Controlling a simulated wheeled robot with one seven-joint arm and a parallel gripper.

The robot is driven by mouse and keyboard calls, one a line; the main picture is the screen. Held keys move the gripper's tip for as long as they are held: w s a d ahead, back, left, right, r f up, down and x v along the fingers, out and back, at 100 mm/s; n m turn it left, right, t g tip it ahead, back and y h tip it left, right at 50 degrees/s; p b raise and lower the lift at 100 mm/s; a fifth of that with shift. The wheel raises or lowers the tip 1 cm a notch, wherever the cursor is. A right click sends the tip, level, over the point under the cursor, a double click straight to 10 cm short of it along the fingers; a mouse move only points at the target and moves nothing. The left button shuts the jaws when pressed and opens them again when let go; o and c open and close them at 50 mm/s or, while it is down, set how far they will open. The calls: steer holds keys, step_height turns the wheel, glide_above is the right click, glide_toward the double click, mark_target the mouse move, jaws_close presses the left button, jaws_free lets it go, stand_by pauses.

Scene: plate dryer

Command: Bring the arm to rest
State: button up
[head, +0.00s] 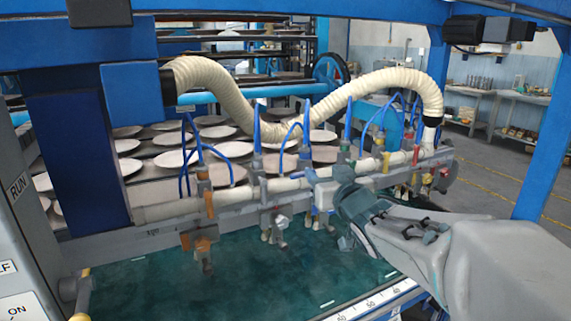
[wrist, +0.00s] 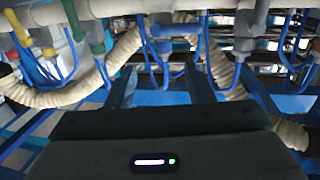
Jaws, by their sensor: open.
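My arm reaches in from the right in the head view, in front of the pipe row of the plate dryer. Its gripper end (head: 350,235) is near the nozzles and valves, above the green bed; the fingers are hard to make out there. In the wrist view my gripper (wrist: 160,90) shows two dark fingers spread apart, with nothing held between them. Behind the fingers are a cream corrugated hose (wrist: 60,95) and thin blue tubes (wrist: 150,45). I cannot tell whether my arm touches the pipe.
The white pipe (head: 240,195) with valves runs across just behind my gripper. Round plates (head: 175,158) lie in rows behind it. A green bed (head: 140,285) lies below. A blue post (head: 545,150) stands at right; open floor (head: 490,185) lies beyond.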

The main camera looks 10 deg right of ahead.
steer(key=s+f+m+g+h, duration=0.35)
steer(key=s+f+g, duration=0.65)
steer(key=s+f, duration=0.45)
steer(key=s+a+f+n+g+y, duration=0.1)
steer(key=s+f+g, duration=0.3)
steer(key=s, duration=0.5)
steer(key=shift+s+a+f+n+g, duration=0.2)
steer(key=shift+a+f+n+g, duration=0.15)
steer(key=shift+a+f, duration=0.35)
